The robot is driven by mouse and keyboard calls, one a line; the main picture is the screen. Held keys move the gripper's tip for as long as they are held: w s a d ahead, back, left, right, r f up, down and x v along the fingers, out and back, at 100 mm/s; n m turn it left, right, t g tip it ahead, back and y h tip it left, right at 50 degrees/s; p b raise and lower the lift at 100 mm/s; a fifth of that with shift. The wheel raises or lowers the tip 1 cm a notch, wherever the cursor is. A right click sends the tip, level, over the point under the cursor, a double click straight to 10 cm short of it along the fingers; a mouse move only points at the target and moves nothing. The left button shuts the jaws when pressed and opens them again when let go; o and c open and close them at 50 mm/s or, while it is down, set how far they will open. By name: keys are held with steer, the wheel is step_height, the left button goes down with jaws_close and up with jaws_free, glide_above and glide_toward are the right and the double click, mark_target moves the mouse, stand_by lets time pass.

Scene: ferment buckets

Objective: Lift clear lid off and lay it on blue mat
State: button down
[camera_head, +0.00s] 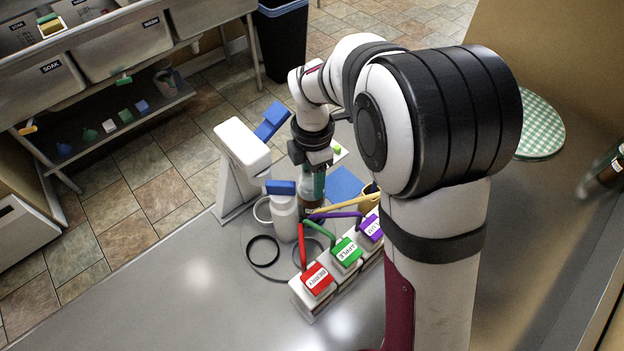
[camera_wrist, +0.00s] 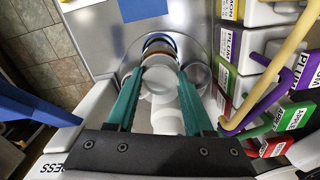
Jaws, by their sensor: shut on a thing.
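In the wrist view, the teal fingers of my gripper (camera_wrist: 160,84) are closed on a pale round piece in the middle of a see-through disc, which looks like the clear lid (camera_wrist: 203,50). The disc's edge is faint, and I cannot tell whether it touches what is below it. In the head view, my gripper (camera_head: 313,188) points down beside the white bottle, and the fingertips are partly hidden. The blue mat (camera_head: 344,182) lies on the counter just right of and behind my gripper. It also shows at the top of the wrist view (camera_wrist: 142,8).
A white press-like stand (camera_head: 240,160) is further left. Labelled red, green and purple blocks (camera_head: 345,254) with coloured handles stand close right. A dark ring (camera_head: 263,238) lies in front.

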steer(key=r, duration=0.4)
steer(key=shift+d+r, duration=0.1)
steer(key=shift+d, duration=0.15)
steer(key=s+d+r+m, duration=0.2)
steer(key=d+r+m, duration=0.9)
steer(key=m, duration=0.8)
steer(key=w+a+f+n, duration=0.4)
steer(key=w+f+n, duration=0.7)
steer(key=f+n, duration=0.65)
steer(key=shift+n, duration=0.85)
steer(key=f, duration=0.8)
steer(key=shift+w+a+f, duration=0.15)
steer(key=shift+a+f, duration=0.15)
steer(key=shift+f, duration=0.1)
steer(key=shift+f, duration=0.1)
